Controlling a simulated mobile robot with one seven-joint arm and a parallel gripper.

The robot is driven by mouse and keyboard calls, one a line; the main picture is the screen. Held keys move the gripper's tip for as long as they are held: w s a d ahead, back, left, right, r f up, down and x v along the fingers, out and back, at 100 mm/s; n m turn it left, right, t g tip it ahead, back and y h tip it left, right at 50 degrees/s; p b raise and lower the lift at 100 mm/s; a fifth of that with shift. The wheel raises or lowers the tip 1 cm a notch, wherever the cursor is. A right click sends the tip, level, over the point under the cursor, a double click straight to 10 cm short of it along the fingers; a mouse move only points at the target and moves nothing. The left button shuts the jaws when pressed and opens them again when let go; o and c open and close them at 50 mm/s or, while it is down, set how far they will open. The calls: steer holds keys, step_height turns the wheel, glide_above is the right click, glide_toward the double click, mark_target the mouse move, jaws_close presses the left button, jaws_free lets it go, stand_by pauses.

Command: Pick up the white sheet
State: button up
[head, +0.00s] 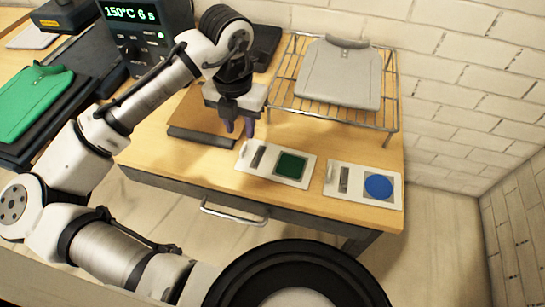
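Two white sheets lie flat near the table's front edge. The left white sheet (270,174) bears a green square and a small grey strip, and the right white sheet (356,195) bears a blue disc and a grey strip. Each has a small pale raised tab at its left end. A pale flat piece (33,36) also lies at the far upper left; I cannot tell whether it is a sheet. My gripper (239,127) points down just behind the left sheet's tab, its two dark fingers apart with nothing visible between them. Its exact height is unclear.
A wire rack (388,124) with a folded grey shirt (341,73) stands at the back right by the brick wall. A dark flat plate (203,135) lies left of my gripper. A green shirt (30,100) lies at left, near a display unit (140,30) reading 150°C 6 s.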

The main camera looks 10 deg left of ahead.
mark_target(241, 150)
steer(key=f, duration=0.3)
steer(key=f+p, duration=0.1)
steer(key=f, duration=0.3)
steer(key=shift+s+a+f, duration=0.15)
steer(key=shift+s, duration=0.05)
jaws_close()
